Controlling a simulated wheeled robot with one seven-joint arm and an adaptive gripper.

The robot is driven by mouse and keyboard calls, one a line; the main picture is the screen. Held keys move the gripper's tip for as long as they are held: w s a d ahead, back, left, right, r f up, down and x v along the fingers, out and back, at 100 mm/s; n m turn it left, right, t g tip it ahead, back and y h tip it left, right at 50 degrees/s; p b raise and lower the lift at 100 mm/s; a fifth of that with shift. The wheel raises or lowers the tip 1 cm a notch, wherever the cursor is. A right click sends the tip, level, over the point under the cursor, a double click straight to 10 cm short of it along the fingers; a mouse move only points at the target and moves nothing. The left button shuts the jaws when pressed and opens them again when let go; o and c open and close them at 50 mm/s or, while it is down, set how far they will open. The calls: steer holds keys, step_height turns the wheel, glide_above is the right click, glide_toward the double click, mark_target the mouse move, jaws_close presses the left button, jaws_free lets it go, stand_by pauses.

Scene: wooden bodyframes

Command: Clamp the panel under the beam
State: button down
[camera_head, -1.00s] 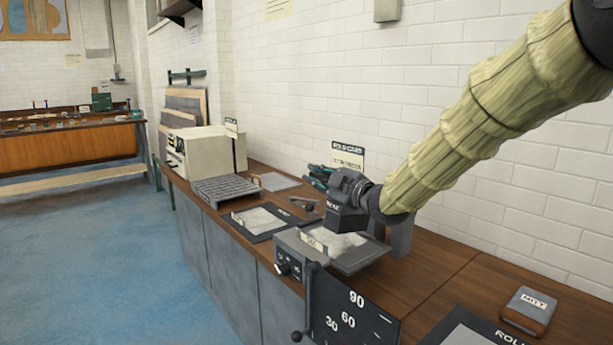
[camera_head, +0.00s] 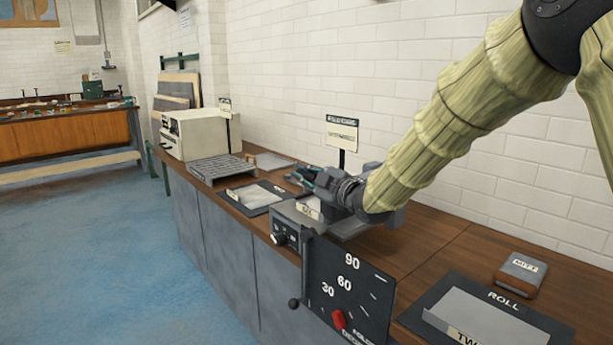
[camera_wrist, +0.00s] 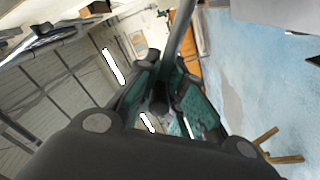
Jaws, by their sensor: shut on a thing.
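My gripper (camera_head: 301,177) reaches over the grey folding machine (camera_head: 290,214) on the bench, at the left end of my padded arm. In the wrist view its teal fingers (camera_wrist: 163,88) are closed around a slim grey bar (camera_wrist: 181,32). What the bar belongs to cannot be told. My wrist and arm hide most of the machine's bed and its beam, and I cannot make out a panel under it. A pale sheet (camera_head: 246,192) lies on a dark mat left of the machine. The machine's side lever (camera_head: 306,262) hangs down beside the dial plate.
The dial plate (camera_head: 350,290), marked 30, 60 and 90 with a red knob (camera_head: 338,319), sticks out at the bench front. A beige box (camera_head: 194,134) and slatted rack (camera_head: 216,168) stand farther left. A roll mat (camera_head: 425,311) and small mitt box (camera_head: 521,273) lie right. Blue floor is clear.

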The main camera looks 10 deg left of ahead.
steer(key=shift+s+a+f, duration=0.1)
steer(key=shift+s+f, duration=0.05)
steer(key=shift+f, duration=0.25)
steer(key=shift+s+a+f, duration=0.1)
steer(key=shift+s+f, duration=0.05)
steer(key=shift+f, duration=0.25)
steer(key=c, duration=1.5)
jaws_free()
steer(key=shift+o, duration=0.2)
steer(key=shift+r, duration=0.2)
steer(key=shift+w+d+r, duration=0.1)
steer(key=v, duration=1.2)
steer(key=shift+r, duration=0.1)
